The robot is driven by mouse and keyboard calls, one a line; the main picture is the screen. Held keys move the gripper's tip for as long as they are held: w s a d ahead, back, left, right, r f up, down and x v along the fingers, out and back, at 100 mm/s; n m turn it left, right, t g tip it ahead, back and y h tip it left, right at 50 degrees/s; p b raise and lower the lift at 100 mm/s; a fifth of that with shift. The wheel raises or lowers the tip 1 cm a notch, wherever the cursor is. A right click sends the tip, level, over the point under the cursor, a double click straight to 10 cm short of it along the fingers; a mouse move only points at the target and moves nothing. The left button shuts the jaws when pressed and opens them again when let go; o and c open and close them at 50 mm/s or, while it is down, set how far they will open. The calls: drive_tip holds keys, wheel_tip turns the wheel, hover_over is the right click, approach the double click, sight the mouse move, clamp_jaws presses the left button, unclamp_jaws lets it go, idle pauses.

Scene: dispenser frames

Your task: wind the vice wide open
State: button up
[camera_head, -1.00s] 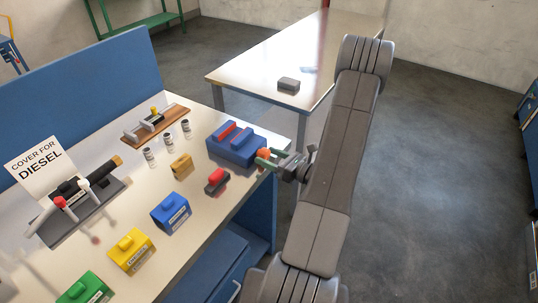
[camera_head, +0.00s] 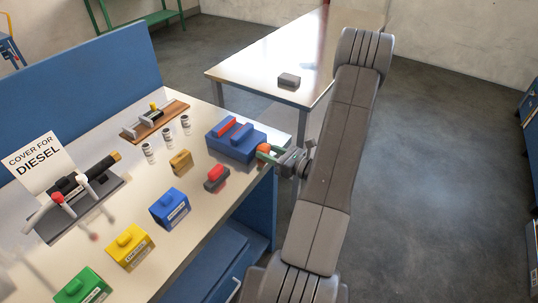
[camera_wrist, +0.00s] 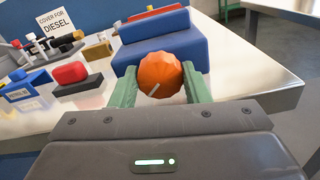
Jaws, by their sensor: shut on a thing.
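The vice (camera_head: 232,149) is a blue block at the right edge of the bench, with a red jaw bar (camera_head: 224,127) and a blue jaw bar (camera_head: 241,133) on top. A narrow gap shows between the bars. Its round orange knob (camera_head: 263,149) faces my arm and also shows in the wrist view (camera_wrist: 160,72), with a pale mark low on its face. My gripper (camera_head: 268,152) is shut on the knob, with one green finger on each side, as the wrist view (camera_wrist: 160,88) shows. The knob's shaft is hidden.
A red and grey block (camera_head: 216,178) sits in front of the vice. A brass-coloured block (camera_head: 181,160), several small canisters (camera_head: 167,138), and blue (camera_head: 169,208), yellow (camera_head: 130,247) and green (camera_head: 83,287) boxes stand further left. Another table (camera_head: 255,74) is behind.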

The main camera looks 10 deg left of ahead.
drive_tip(key=n+b, duration=0.1)
drive_tip(key=b, duration=0.1)
drive_tip(key=n+b, duration=0.2)
drive_tip(key=b, duration=0.1)
drive_tip(key=shift+f+n+b, duration=0.3)
drive_tip(key=n+b, duration=0.2)
drive_tip(key=b, duration=0.1)
drive_tip(key=shift+r+n+b, duration=0.2)
drive_tip(key=shift+n+b, duration=0.2)
drive_tip(key=shift+r, duration=0.1)
drive_tip(key=o, duration=1)
drive_tip(key=shift+c, duration=0.2)
drive_tip(key=shift+s, duration=0.1)
